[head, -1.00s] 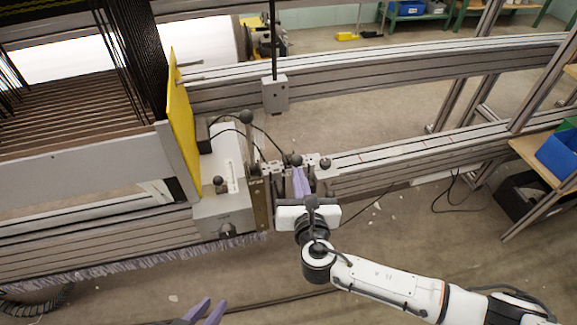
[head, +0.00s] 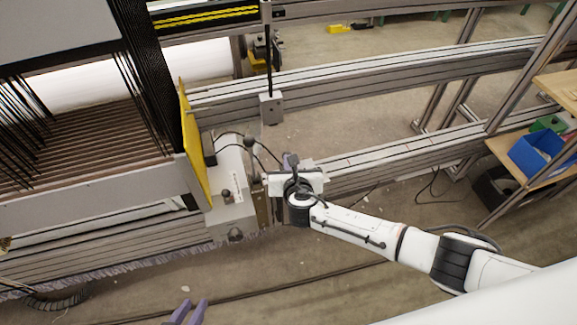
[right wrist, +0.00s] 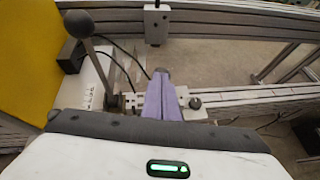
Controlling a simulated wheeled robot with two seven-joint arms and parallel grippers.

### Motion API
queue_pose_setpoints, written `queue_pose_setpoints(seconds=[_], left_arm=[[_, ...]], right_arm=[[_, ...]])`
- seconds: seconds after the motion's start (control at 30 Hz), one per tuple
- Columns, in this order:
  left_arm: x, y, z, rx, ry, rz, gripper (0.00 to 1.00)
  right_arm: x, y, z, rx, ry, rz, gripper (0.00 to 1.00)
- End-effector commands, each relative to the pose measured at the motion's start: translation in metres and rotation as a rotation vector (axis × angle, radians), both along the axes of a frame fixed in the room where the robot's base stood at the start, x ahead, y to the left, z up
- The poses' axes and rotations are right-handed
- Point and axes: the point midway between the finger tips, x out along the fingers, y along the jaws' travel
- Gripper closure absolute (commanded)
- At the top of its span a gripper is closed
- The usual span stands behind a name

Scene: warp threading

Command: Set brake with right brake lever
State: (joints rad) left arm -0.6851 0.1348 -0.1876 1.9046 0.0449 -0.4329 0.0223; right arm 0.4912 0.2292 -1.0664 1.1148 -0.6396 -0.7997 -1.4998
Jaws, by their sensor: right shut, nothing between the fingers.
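A lever with a dark round knob (head: 250,142) stands upright on the grey control box (head: 229,205) at the loom's right side. It also shows in the right wrist view, where its ball-topped rod (right wrist: 88,60) rises just left of my fingers. I cannot tell for sure that this is the right brake lever. My right gripper (right wrist: 162,85) is shut and empty, its purple fingers together, right of the lever and apart from it. In the head view its fingers are mostly hidden behind its own white body. My left gripper (head: 188,312) is open and empty at the bottom edge.
A yellow panel (head: 192,145) stands left of the control box. A smaller knob (head: 226,195) sits on the box. Metal rails (head: 400,75) run behind and to the right. Black cables loop beside the lever. A blue bin (head: 538,152) stands on a shelf at the right.

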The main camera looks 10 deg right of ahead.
Motion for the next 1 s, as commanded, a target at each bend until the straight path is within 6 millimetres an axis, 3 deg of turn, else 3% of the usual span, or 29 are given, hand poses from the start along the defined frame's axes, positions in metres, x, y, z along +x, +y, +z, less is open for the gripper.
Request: queue_pose_setpoints(seconds=[0.4, 1.0], left_arm=[[0.000, -0.001, 0.007, 0.000, -0.001, -0.003, 0.78], [0.000, -0.002, 0.008, -0.002, -0.001, -0.004, 0.78]], right_arm=[[0.020, 0.002, 0.008, -0.001, -0.001, 0.000, 1.00], [0.023, 0.002, 0.011, 0.000, -0.006, 0.001, 1.00]])
